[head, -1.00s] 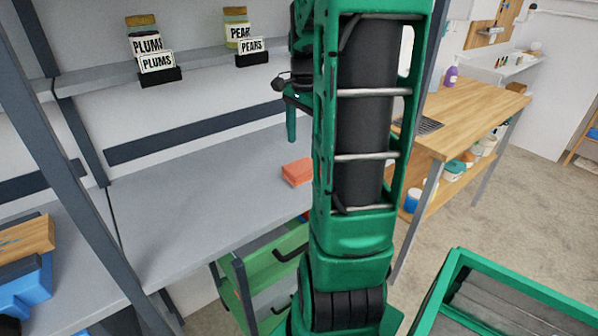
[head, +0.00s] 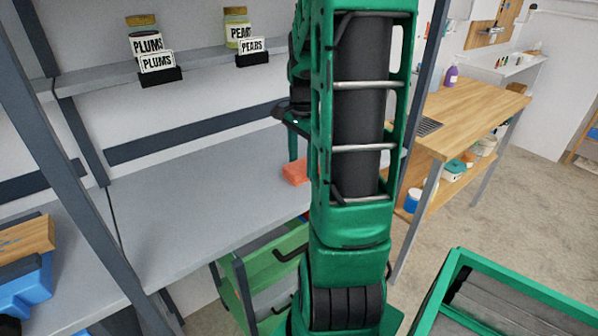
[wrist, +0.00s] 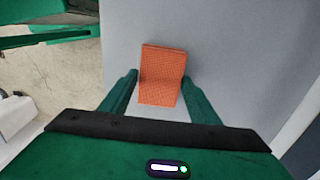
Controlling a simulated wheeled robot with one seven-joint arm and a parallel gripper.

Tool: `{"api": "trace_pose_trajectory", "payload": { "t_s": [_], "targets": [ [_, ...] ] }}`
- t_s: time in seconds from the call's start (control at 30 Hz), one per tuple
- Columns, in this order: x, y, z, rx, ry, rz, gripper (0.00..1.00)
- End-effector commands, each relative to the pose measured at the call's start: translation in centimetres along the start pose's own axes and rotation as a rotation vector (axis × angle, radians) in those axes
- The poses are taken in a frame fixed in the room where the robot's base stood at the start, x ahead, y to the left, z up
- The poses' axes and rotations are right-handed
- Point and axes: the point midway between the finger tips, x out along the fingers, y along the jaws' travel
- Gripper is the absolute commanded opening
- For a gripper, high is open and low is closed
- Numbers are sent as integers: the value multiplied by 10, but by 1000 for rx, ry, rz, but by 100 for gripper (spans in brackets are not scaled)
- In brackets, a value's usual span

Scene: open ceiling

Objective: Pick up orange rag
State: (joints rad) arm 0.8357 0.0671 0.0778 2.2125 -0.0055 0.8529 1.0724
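The orange rag (head: 296,172) lies on the grey shelf top near its right end, partly hidden behind my arm in the head view. In the wrist view the folded rag (wrist: 162,75) shows whole, with a textured face and a crease across it. My gripper (wrist: 161,80) is open, its two green fingers spread on either side of the rag's near part. Whether the fingers touch the rag or are still above it cannot be told.
The grey shelf (head: 200,205) is clear to the left of the rag. Jars labelled plums (head: 145,38) and pears (head: 238,30) stand on the upper shelf. A green drawer cart (head: 265,265) is below, a wooden workbench (head: 470,115) to the right, and a green-rimmed bin (head: 500,280) at front right.

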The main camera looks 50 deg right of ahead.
Motion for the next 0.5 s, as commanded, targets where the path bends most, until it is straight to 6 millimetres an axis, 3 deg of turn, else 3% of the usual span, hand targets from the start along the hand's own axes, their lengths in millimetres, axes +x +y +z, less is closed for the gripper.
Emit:
{"api": "trace_pose_trajectory", "payload": {
  "t_s": [0.03, 0.1, 0.5],
  "targets": [
    [0, 0, 0, 0, 0, 0, 43],
    [0, 0, 0, 0, 0, 0, 32],
    [-5, 0, 0, 0, 1, -1, 32]
  ]
}}
